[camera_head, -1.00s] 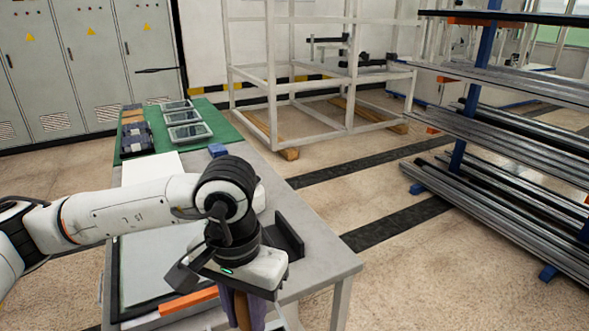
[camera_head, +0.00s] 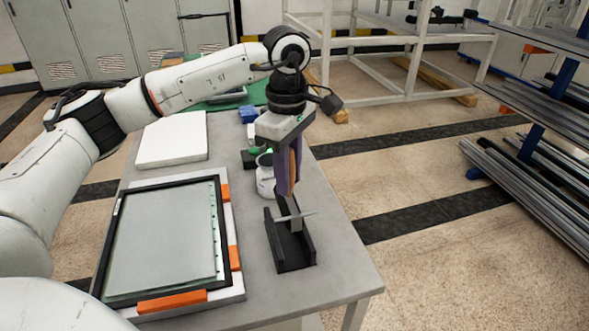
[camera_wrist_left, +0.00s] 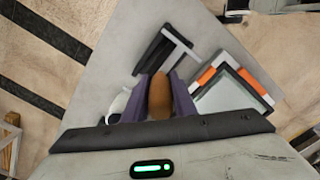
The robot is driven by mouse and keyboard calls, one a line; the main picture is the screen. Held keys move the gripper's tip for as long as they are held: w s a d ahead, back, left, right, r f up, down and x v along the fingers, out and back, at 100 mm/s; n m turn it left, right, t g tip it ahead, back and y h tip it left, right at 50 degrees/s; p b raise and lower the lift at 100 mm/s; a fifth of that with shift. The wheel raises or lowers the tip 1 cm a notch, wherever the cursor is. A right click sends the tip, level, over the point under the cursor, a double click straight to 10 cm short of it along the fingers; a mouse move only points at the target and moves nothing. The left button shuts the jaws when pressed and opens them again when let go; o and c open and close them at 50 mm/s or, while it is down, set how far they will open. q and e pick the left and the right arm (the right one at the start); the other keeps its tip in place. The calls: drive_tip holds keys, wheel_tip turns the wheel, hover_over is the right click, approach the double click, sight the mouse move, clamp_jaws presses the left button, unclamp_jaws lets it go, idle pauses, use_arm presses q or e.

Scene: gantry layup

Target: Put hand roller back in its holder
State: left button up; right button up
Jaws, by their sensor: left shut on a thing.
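My left gripper (camera_head: 287,172) is shut on the brown handle of the hand roller (camera_head: 298,165), its purple fingers on either side. The handle also shows between the fingers (camera_wrist_left: 160,100) in the left wrist view. The roller's thin grey bar (camera_head: 292,216) shows below the fingers, over the black holder (camera_head: 293,262) on the table. In the left wrist view the grey roller head (camera_wrist_left: 181,45) lies across the view of the holder (camera_wrist_left: 152,56). I cannot tell whether the roller touches the holder. My right gripper is not in view.
A framed glass panel (camera_head: 160,240) with orange clamps lies left of the holder on the grey table (camera_head: 338,270). A white jar (camera_head: 265,183) stands just behind the gripper. A white block (camera_head: 172,138) lies farther back. The table's right edge is close to the holder.

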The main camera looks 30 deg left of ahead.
sight(288, 202)
use_arm(q)
drive_tip(key=shift+s+f+b, duration=0.15)
drive_tip(key=shift+f+b, duration=0.3)
drive_tip(key=shift+f, duration=0.15)
wheel_tip(288, 202, down, 6)
drive_tip(key=b, duration=0.4)
drive_tip(key=shift+r, duration=0.1)
drive_tip(key=shift+f+b, duration=0.5)
drive_tip(key=shift+f, duration=0.25)
drive_tip(key=shift+f+b, duration=0.4)
drive_tip(key=shift+f, duration=0.15)
drive_tip(key=o, duration=1)
